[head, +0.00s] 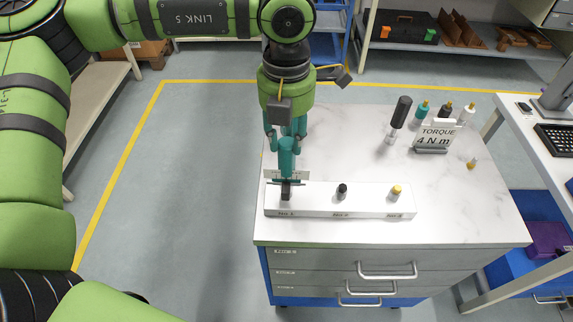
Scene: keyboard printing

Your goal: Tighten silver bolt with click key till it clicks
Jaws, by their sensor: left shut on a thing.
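My left gripper (286,140) points straight down at the left end of the white bolt block (368,206). It is shut on a teal-handled tool (287,161), which looks like the click key. The tool stands upright, its lower end over the block's left position, by a dark piece (286,191). The silver bolt cannot be made out there; the tool and dark piece cover that spot. Whether the tool is seated on a bolt cannot be told. A black-topped bolt (342,191) stands mid-block and a gold-topped one (395,192) at the right. My right gripper is not in view.
A "TORQUE 4 N m" sign (436,136) stands at the back right of the cabinet top. Near it are a black-handled tool (400,112), several small capped tools (445,110) and a small gold-tipped piece (472,163). The cabinet top's front right is clear.

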